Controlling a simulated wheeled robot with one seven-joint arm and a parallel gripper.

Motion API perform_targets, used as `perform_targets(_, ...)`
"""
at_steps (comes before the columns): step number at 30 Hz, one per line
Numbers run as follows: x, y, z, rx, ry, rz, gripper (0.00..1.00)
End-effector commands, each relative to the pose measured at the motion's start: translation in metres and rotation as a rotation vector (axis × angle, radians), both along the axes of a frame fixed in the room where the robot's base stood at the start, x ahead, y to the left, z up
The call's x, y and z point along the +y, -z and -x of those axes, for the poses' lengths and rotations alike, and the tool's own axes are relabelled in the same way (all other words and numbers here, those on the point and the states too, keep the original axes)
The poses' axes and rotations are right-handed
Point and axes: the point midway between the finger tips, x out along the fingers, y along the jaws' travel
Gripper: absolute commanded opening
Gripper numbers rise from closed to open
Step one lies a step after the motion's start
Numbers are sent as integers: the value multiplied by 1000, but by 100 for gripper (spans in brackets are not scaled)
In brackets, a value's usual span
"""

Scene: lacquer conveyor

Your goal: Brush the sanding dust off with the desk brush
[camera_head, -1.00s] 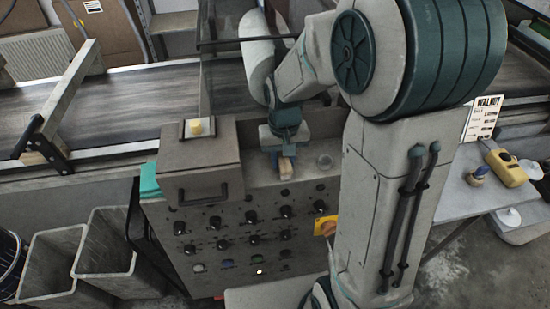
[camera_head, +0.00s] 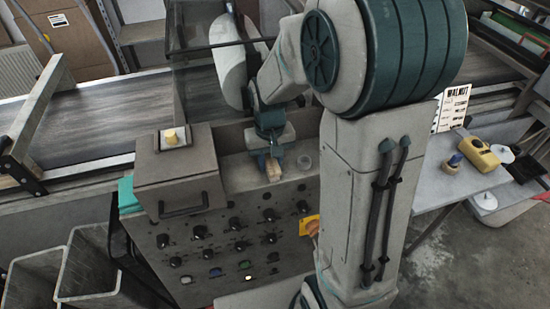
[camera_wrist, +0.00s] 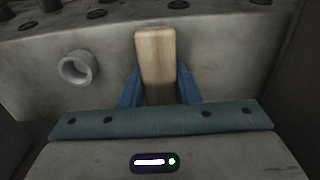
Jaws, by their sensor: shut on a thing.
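My gripper (camera_head: 271,158) is shut on a pale wooden block-like piece, seemingly the desk brush (camera_head: 274,173), at the top ledge of the grey control console (camera_head: 240,181). In the wrist view the brush (camera_wrist: 156,55) stands between the two blue fingers of my gripper (camera_wrist: 158,88), its wooden end pointing away from the palm. Its bristles are not visible. I cannot tell whether the brush touches the console. I cannot make out sanding dust in either view.
A lidded box (camera_head: 180,176) sits on the console left of my gripper. A small round cup (camera_head: 304,162) is close on the right. Knobs cover the console front. The conveyor belt (camera_head: 85,120) runs behind. A side table (camera_head: 425,180) at right holds a yellow tool (camera_head: 480,153).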

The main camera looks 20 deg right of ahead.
Motion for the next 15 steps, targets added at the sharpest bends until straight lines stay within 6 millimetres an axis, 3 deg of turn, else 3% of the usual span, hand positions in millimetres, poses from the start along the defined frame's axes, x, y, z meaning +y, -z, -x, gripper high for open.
perform_targets(15,37,1,0,0,-2,0,0)
